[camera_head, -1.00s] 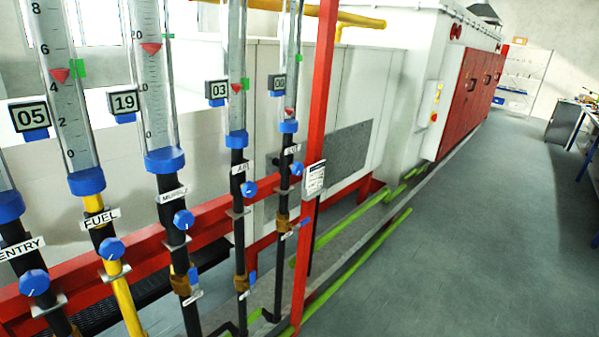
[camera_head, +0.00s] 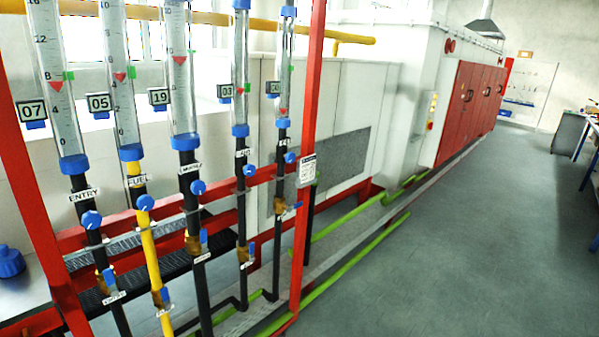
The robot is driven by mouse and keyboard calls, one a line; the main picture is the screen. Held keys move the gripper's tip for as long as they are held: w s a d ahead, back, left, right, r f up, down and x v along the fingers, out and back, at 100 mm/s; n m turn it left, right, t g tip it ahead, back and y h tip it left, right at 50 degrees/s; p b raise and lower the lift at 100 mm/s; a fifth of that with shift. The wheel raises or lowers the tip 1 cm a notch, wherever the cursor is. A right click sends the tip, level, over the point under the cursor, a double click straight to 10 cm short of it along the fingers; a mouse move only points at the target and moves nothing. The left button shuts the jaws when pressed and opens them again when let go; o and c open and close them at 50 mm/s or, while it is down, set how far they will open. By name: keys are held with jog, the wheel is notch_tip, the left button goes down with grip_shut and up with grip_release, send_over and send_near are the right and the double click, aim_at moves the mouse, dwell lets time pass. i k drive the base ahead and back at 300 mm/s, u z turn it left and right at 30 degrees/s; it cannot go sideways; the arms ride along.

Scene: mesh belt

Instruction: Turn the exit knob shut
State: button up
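A row of several clear flow tubes with blue end caps hangs in a red frame on the left. The rightmost tube (camera_head: 285,70) has a small white label (camera_head: 284,141), too small to read surely, and a round blue knob (camera_head: 290,157) below it. Its small display (camera_head: 273,88) is hard to read. The tubes to the left carry labels ENTRY (camera_head: 84,195), FUEL (camera_head: 138,181) and others, each with its own blue knob, such as the entry knob (camera_head: 92,219) and the fuel knob (camera_head: 145,202). No label is clearly legible as exit. My gripper is not in view.
A red post (camera_head: 308,120) with a white tag (camera_head: 306,170) stands just right of the rightmost tube. Another red post (camera_head: 35,210) stands at left. Green pipes (camera_head: 365,245) run low along the white and red machine (camera_head: 470,100). The grey floor (camera_head: 450,250) at right is clear.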

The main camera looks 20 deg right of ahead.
aim_at(290, 157)
jog(key=u, duration=0.1)
jog(key=k, duration=0.35)
jog(key=z, duration=0.7)
jog(key=i, duration=2.15)
jog(key=u, duration=0.4)
